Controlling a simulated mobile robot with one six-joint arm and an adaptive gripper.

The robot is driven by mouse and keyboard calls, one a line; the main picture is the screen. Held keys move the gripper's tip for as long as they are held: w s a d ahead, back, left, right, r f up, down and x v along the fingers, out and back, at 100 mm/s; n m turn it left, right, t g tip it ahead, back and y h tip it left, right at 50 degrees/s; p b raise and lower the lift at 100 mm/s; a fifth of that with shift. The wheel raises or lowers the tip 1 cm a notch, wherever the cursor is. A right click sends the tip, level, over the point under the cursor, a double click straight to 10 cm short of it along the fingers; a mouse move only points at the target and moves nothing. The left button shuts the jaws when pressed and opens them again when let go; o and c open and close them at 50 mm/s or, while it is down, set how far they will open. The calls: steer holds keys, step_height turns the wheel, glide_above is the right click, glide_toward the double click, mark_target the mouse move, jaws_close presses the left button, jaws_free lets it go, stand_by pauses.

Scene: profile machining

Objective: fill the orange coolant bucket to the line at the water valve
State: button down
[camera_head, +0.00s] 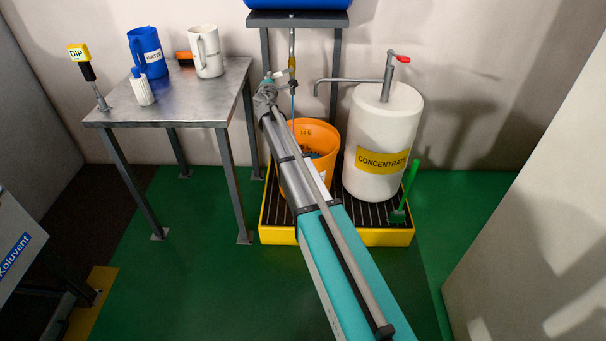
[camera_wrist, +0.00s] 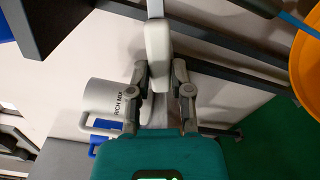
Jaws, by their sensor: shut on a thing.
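The orange bucket (camera_head: 323,137) stands under the water valve (camera_head: 292,66), partly hidden behind my arm. A thin blue stream (camera_head: 292,106) runs from the valve down into it. Some bluish liquid shows inside, but I cannot tell its level against the line; a small dark mark shows on the inner wall. The bucket's edge also shows at the right of the wrist view (camera_wrist: 309,62), with the blue stream (camera_wrist: 298,25) beside it. My gripper (camera_wrist: 158,78) is shut on the valve's pale lever handle (camera_wrist: 158,45). In the head view my gripper (camera_head: 268,82) is left of the valve pipe.
A white concentrate drum (camera_head: 378,125) with a red-handled pump stands right of the bucket on the yellow-rimmed tray (camera_head: 340,236). A green brush (camera_head: 410,185) leans there. A metal table (camera_head: 185,100) at left holds a blue jug (camera_head: 146,50) and white jug (camera_head: 207,55).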

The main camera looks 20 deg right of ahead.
steer(key=shift+a+r+m+p, duration=0.15)
steer(key=shift+r+m+p, duration=0.65)
steer(key=shift+m, duration=0.6)
steer(key=shift+r, duration=0.2)
steer(key=shift+r+m+p, duration=0.3)
steer(key=shift+r+m, duration=0.1)
steer(key=shift+m, duration=0.2)
steer(key=shift+c, duration=2.2)
jaws_free()
steer(key=shift+s+a, duration=0.1)
steer(key=shift+v, duration=2.85)
